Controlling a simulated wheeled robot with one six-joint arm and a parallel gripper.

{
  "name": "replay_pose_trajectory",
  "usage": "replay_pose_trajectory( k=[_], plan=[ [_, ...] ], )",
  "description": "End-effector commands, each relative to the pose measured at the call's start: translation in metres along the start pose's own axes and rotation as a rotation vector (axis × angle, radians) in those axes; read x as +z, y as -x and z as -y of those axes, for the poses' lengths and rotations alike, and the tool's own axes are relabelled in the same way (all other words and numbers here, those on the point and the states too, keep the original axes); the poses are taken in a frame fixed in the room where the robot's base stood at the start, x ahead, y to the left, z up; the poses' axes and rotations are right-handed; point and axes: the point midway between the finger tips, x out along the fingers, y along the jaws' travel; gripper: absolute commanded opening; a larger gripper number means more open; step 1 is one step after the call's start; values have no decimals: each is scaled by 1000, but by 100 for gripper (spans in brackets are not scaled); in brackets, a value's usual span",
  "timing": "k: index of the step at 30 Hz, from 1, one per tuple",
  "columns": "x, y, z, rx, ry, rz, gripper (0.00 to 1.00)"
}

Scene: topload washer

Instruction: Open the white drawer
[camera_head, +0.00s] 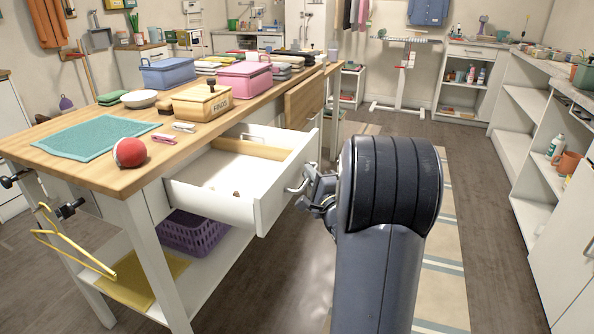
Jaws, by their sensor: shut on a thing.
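The white drawer (276,212) is under the wooden-topped table (62,167) and is pulled well out toward the right. Its inside is visible, with a wooden divider and a small brown item on its floor. My gripper (303,188) is at the metal handle on the drawer's front and is shut on it. My dark grey arm stands just right of the drawer and hides part of the gripper and the floor behind.
On the table are a red ball (130,152), a teal mat (88,138), a wooden box (202,101) and a pink box (244,80). A purple basket (192,232) sits on the lower shelf. White shelves (536,142) line the right side. Floor between is free.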

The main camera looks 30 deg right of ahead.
Motion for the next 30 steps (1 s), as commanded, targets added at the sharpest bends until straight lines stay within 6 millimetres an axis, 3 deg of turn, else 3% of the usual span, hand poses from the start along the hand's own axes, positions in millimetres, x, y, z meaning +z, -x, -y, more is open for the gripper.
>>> replay_pose_trajectory(
  k=[6,18,19,24,26,30],
  plan=[
    [-10,10,2,2,-1,-1,0],
    [-11,11,2,2,-1,0,0],
    [-11,11,2,2,-1,0,13],
    [-11,11,2,1,-1,0,27],
    [-11,11,2,1,0,0,32],
    [-10,10,2,1,0,0,32]
  ],
)
